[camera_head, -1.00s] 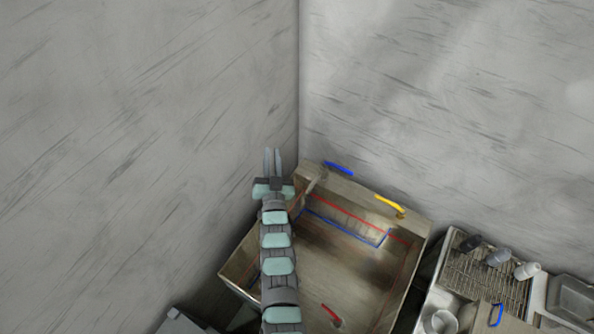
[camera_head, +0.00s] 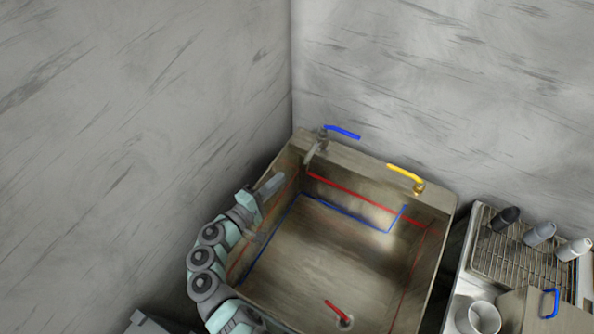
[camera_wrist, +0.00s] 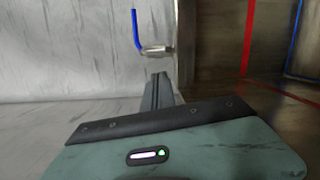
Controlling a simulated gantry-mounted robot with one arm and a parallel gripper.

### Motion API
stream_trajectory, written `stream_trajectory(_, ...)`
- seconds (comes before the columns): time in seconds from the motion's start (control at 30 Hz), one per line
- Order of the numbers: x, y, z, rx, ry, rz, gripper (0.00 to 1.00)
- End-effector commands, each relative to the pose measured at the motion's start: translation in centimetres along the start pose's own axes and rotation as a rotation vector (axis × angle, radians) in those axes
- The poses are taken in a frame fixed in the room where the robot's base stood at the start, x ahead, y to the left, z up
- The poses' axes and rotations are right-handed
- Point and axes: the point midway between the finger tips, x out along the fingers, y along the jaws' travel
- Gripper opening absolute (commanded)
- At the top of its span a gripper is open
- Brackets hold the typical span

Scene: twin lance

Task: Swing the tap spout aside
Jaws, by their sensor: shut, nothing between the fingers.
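The tap is at the back left corner of the sink (camera_head: 437,205). It has a grey metal body with a blue lever (camera_head: 343,132) on top and a short grey spout (camera_head: 310,153) reaching over the basin. In the wrist view, the blue lever (camera_wrist: 136,28) and a metal part of the tap (camera_wrist: 156,50) are beyond the fingers. My gripper (camera_head: 272,184) is shut and empty. It is at the sink's left wall, in front of the tap and apart from it. In the wrist view, the closed fingers (camera_wrist: 157,90) point toward the tap.
A yellow lever (camera_head: 405,173) is on the sink's back right rim, and a red lever (camera_head: 336,310) stands near the basin's front. Walls meet close behind the sink. A drying rack (camera_head: 500,262) with bottles is at right. The basin's middle is clear.

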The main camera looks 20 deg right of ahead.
Motion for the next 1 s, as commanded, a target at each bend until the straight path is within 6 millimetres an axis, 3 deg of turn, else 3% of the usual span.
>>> stream_trajectory(0.13,-1.1,1.0,0.1,-0.009,-0.040,0.062,0.00)
stream_trajectory(0.27,-0.4,1.6,0.4,-0.012,-0.051,0.072,0.00)
stream_trajectory(0.7,7.0,2.0,0.7,-0.011,-0.050,0.068,0.00)
stream_trajectory(1.0,8.8,2.1,0.7,-0.010,-0.045,0.067,0.00)
